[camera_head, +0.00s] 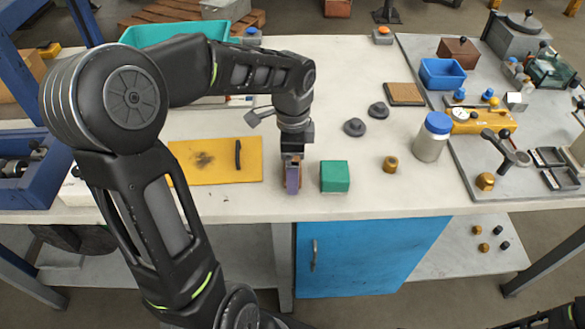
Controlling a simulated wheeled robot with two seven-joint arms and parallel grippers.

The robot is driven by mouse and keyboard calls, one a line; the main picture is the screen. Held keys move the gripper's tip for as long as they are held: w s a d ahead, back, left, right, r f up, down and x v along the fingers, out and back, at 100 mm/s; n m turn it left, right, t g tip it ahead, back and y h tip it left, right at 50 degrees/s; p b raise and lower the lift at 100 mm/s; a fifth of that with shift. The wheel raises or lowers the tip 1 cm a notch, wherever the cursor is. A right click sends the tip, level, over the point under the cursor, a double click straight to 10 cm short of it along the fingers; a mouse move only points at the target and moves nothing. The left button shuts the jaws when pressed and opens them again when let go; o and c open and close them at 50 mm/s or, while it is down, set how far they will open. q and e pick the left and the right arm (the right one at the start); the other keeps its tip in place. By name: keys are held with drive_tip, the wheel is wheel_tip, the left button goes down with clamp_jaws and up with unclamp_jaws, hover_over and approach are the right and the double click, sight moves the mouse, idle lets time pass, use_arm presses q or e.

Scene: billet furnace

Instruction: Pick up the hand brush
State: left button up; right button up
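My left gripper (292,163) points down over the front part of the white table, left of a green block. A narrow purple and brown object (292,181) is directly at its fingertips and partly hidden by them. It may be the hand brush, but it is too small and covered to be sure. I cannot tell whether the fingers are closed on it or only around it. My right gripper is out of view.
The green block (335,176) stands close to the right of the gripper. A yellow plate (215,174) with a dark handle lies to the left. Grey knobs (354,127), a brass nut (390,164) and a white jar (432,140) stand farther right. The table's front edge is near.

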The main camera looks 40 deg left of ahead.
use_arm(q)
drive_tip(key=shift+c, duration=0.3)
drive_tip(key=c, duration=1.1)
